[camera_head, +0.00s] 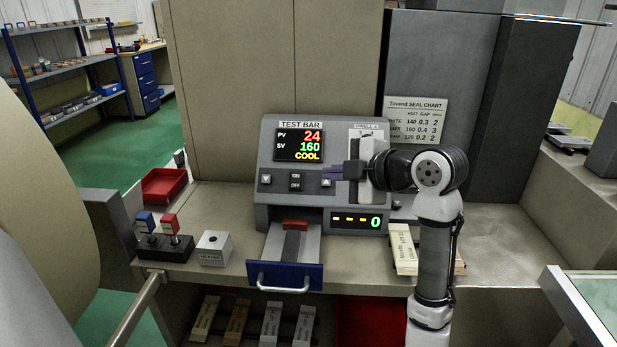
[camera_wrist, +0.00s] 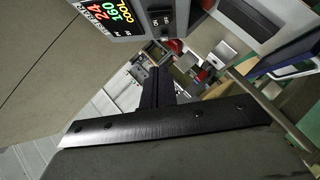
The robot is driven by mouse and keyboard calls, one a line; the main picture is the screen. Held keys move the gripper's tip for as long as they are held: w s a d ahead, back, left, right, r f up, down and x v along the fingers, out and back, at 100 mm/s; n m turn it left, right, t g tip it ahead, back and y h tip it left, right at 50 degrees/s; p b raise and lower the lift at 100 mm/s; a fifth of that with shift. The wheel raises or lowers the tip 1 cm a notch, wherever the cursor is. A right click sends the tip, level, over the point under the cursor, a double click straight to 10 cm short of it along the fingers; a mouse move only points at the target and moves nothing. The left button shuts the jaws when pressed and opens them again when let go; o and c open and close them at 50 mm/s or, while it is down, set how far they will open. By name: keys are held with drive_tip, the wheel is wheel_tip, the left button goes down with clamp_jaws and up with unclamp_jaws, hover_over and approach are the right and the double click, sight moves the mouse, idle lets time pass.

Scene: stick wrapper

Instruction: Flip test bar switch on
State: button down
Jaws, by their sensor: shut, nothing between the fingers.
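The TEST BAR unit (camera_head: 272,205) is a grey sloped box on the bench. Its screen (camera_head: 299,145) reads PV 24, SV 160, COOL. The test bar switch (camera_head: 296,181) is a black rocker marked ON above and OFF below, between two arrow buttons; its tilt is too small to tell. It also shows at the top of the wrist view (camera_wrist: 160,19). My gripper (camera_head: 328,173) is shut and empty, pointing left across the panel front, just right of the switch and near the right arrow button. In the wrist view its fingers (camera_wrist: 158,80) are together, apart from the switch.
A blue-fronted drawer (camera_head: 284,276) with a pale handle sticks out below the unit. A red tray (camera_head: 164,186) lies behind. Pale labelled bars (camera_head: 404,250) lie right.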

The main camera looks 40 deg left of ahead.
drive_tip(key=shift+a, duration=0.15)
drive_tip(key=p, duration=0.3)
approach(291, 176)
drive_tip(key=s+a, duration=0.2)
drive_tip(key=a, duration=0.2)
drive_tip(key=shift+w+a+f+p, duration=0.3)
drive_tip(key=shift+w+f, duration=0.25)
drive_tip(key=shift+w, duration=0.15)
drive_tip(key=shift+w+a+f+p, duration=0.35)
drive_tip(key=shift+w+f, duration=0.2)
drive_tip(key=shift+w, duration=0.1)
